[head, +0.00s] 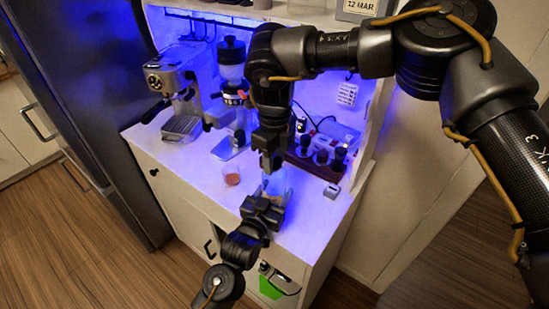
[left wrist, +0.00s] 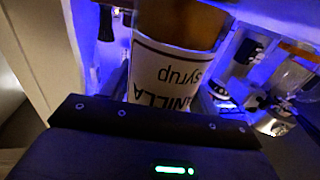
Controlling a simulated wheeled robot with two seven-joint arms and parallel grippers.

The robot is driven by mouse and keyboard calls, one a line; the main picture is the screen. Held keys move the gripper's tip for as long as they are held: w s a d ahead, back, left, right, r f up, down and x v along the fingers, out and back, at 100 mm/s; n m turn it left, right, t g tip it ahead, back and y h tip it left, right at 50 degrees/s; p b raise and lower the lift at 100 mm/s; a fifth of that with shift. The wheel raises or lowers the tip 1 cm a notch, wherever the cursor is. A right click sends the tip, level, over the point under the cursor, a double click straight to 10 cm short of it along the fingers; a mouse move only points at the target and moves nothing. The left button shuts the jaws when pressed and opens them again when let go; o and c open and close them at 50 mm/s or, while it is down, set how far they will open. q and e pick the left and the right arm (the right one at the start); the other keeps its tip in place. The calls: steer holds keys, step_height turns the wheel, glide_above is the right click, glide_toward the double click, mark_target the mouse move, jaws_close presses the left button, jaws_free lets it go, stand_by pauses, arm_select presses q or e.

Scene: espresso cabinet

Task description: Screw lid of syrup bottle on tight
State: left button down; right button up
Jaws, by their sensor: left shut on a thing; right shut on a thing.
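The syrup bottle (head: 279,184) stands near the front edge of the cabinet top, partly hidden by both grippers. In the left wrist view the bottle (left wrist: 170,75) shows amber glass and a white label reading vanilla syrup, upside down in the picture. My left gripper (head: 266,203) comes in from the front and is shut around the bottle's body. My right gripper (head: 271,166) points down from above and is shut at the bottle's top. The lid is hidden by the right gripper, so how it sits cannot be told.
A glass with reddish contents (head: 232,176) stands left of the bottle. Behind are an espresso machine (head: 178,85) and a grinder (head: 232,75). A dark tray of tools (head: 318,165) and a small grey box (head: 332,191) are to the right. The counter's front left is clear.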

steer(key=m, duration=0.7)
steer(key=shift+a+m, duration=0.1)
steer(key=shift+m, duration=0.2)
steer(key=m, duration=0.8)
steer(key=shift+m, duration=0.4)
steer(key=o, duration=1.1)
